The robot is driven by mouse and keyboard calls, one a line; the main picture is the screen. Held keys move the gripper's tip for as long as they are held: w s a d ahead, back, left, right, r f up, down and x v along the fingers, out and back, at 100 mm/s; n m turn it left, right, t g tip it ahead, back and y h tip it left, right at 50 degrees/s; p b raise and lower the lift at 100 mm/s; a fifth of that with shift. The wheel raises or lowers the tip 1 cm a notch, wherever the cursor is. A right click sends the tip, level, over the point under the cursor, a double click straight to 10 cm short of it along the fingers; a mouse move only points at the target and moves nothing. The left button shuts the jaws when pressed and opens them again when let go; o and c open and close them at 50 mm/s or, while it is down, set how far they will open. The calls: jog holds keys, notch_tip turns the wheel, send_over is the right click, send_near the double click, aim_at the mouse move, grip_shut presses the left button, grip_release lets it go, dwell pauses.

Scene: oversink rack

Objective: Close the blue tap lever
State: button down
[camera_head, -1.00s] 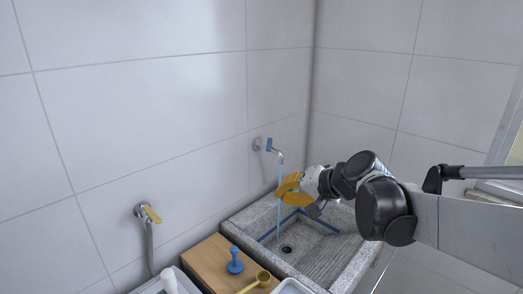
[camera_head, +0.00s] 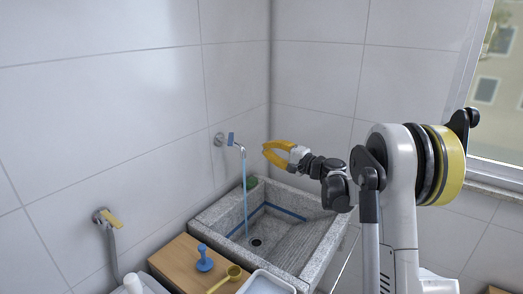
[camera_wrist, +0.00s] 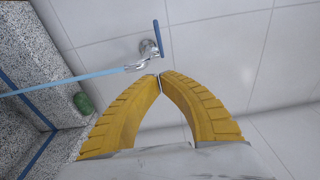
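The blue tap lever (camera_head: 231,138) sits on a chrome wall tap (camera_head: 238,147) above the stone sink. Water (camera_head: 245,195) runs from the spout into the sink. My gripper (camera_head: 266,149) is to the right of the spout, at about its height, apart from it in the picture. In the wrist view, the two yellow fingers (camera_wrist: 160,77) arch together and their tips meet, with nothing seen between them. The blue lever (camera_wrist: 157,38) shows there as a thin bar just beyond the tips, beside the chrome body (camera_wrist: 148,49). I cannot tell the exact gap in depth.
The stone sink (camera_head: 330,245) has a blue stripe inside and a green object (camera_head: 251,183) at its back corner. A wooden board (camera_head: 180,262) holds a blue knobbed tool (camera_head: 204,258) and a yellow scoop (camera_head: 226,278).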

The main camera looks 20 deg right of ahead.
aim_at(231, 139)
jog(key=w+a+b, duration=0.3)
jog(key=w+a, duration=0.4)
jog(key=shift+w+a, duration=0.3)
jog(key=shift+a, duration=0.1)
jog(key=shift+s+a+m+t+h, duration=0.1)
jog(key=shift+a+m+t+h, duration=0.3)
jog(key=shift+m+h, duration=0.25)
jog(key=shift+a+m+t+h, duration=0.3)
jog(key=shift+m+t+h, duration=0.15)
jog(key=shift+h, duration=0.4)
jog(key=shift+a+m+h, duration=0.3)
jog(key=shift+h, duration=0.2)
jog(key=shift+w+a+p, duration=0.2)
jog(key=shift+a+p, duration=0.15)
jog(key=shift+a, duration=0.45)
jog(key=shift+w+a+p, duration=0.2)
jog(key=shift+a+p, duration=0.15)
jog(key=shift+a, duration=0.5)
